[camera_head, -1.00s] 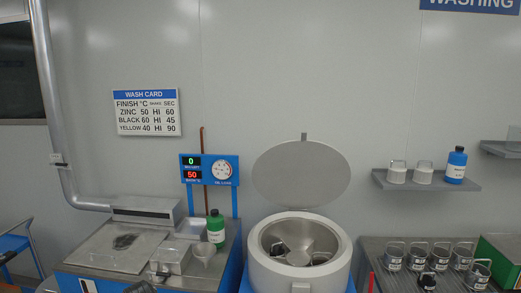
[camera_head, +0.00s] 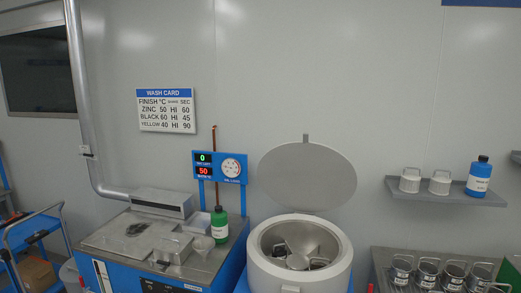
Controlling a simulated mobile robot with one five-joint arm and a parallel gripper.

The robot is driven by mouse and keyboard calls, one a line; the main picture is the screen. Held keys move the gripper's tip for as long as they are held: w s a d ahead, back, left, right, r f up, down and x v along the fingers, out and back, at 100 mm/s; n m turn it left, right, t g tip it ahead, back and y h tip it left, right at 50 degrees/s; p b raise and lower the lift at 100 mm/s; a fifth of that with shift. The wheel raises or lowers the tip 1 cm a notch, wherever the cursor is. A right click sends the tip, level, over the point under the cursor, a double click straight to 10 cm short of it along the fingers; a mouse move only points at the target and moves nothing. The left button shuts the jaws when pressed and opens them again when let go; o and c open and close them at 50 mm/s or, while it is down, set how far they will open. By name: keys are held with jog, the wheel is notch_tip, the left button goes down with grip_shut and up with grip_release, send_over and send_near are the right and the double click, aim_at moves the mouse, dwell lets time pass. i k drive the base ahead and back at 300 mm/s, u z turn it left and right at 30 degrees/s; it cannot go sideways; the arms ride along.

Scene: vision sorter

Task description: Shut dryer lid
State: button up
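The dryer (camera_head: 262,273) is a round white drum on a blue base, at the lower middle of the head view. Its grey round lid (camera_head: 307,180) stands raised, hinged at the back, with a small tab (camera_head: 306,139) at its top edge. The drum is open and a metal basket (camera_head: 300,242) with handles shows inside, along with a cone-shaped part. My gripper is not in view.
Left of the dryer is a blue-framed wash station (camera_head: 125,235) with a green bottle (camera_head: 219,224) and a display panel (camera_head: 219,167). Right are a wall shelf (camera_head: 420,194) and a rack with several metal cups (camera_head: 427,272). A blue cart (camera_head: 35,236) stands far left.

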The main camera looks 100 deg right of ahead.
aim_at(304, 177)
jog(key=u, duration=0.05)
jog(key=k, duration=2.85)
jog(key=z, duration=1.2)
